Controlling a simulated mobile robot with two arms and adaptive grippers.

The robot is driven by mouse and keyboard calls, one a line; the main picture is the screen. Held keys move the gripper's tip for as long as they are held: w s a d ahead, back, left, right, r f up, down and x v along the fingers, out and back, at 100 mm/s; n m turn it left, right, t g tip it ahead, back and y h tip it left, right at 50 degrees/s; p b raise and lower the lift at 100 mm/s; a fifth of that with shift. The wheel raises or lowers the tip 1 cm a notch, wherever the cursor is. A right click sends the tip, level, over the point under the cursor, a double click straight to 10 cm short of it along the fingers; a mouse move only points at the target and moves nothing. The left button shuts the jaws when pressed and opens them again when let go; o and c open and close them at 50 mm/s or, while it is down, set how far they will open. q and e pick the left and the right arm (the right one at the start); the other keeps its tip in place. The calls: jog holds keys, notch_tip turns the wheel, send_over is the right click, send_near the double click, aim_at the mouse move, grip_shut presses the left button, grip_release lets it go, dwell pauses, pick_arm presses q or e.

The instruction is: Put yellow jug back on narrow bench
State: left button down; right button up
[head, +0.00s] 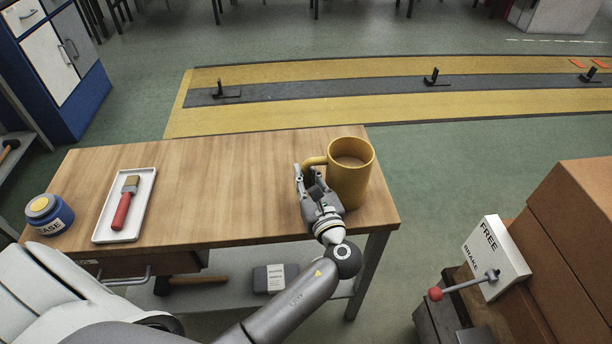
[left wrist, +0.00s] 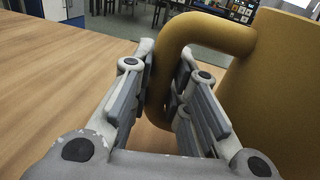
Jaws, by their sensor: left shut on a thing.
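The yellow jug (head: 350,176) is upright at the right end of the narrow wooden bench (head: 225,180), with its handle to the left. My left gripper (head: 308,178) is shut on the jug's handle. In the left wrist view the fingers (left wrist: 168,95) are on both sides of the handle (left wrist: 205,32), and the jug's body (left wrist: 275,90) fills the right side. The jug appears to be on or just above the bench top; its base is partly hidden by the gripper. My right gripper is not in view.
A white tray (head: 110,232) with a red-handled brush (head: 123,208) and a blue jar (head: 48,214) are at the bench's left end. The bench middle is clear. A brake lever with a red knob (head: 435,294) and brown boxes (head: 580,225) stand to the right.

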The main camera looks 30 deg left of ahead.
pick_arm(q)
jog(key=shift+f, duration=0.1)
jog(key=c, duration=1.4)
grip_release()
jog(key=shift+r, duration=0.2)
jog(key=b+v, duration=0.1)
jog(key=v, duration=1.1)
